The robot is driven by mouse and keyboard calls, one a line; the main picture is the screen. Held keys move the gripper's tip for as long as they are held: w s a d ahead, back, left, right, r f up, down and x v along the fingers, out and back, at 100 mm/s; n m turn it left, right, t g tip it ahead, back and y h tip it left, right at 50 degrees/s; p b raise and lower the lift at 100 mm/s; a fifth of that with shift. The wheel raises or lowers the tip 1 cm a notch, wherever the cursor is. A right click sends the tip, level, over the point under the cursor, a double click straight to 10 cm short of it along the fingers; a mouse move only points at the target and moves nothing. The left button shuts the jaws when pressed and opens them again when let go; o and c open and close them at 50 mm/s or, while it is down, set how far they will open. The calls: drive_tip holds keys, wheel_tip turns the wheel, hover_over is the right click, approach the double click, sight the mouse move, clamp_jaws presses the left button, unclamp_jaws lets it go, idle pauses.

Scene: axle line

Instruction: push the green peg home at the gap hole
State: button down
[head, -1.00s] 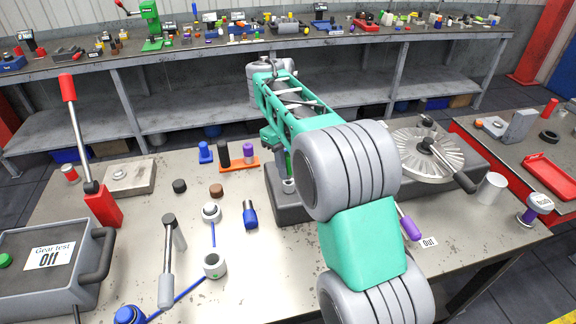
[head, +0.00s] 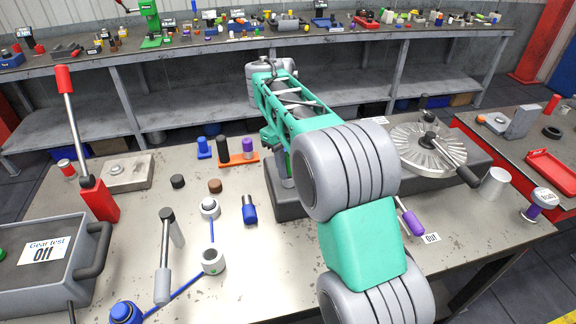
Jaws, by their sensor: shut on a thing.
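My gripper (head: 284,168) points down at the left end of the dark grey block (head: 289,205), partly hidden behind my green and grey arm. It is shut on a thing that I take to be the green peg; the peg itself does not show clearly. A short grey cylinder shows just below the gripper, at the top of the block. The gap hole is hidden, and I cannot tell how deep the peg sits.
A finned disc with a crank (head: 428,148) stands on the block's right part. A red lever (head: 98,200) stands at the far left. A purple-handled tool (head: 412,222) lies at right.

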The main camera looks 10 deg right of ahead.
drive_tip(key=shift+f, duration=0.35)
drive_tip(key=c, duration=1)
unclamp_jaws()
drive_tip(key=shift+s, duration=0.15)
drive_tip(key=shift+c, duration=0.2)
drive_tip(key=shift+w+d+f, duration=0.1)
drive_tip(key=shift+w+d, duration=0.05)
drive_tip(key=shift+w, duration=0.05)
drive_tip(key=shift+s, duration=0.1)
drive_tip(key=r+p, duration=0.4)
drive_tip(key=r, duration=0.1)
drive_tip(key=w+r+p, duration=0.1)
drive_tip(key=r+p, duration=0.2)
drive_tip(key=shift+a, duration=0.4)
drive_tip(key=shift+f, duration=0.1)
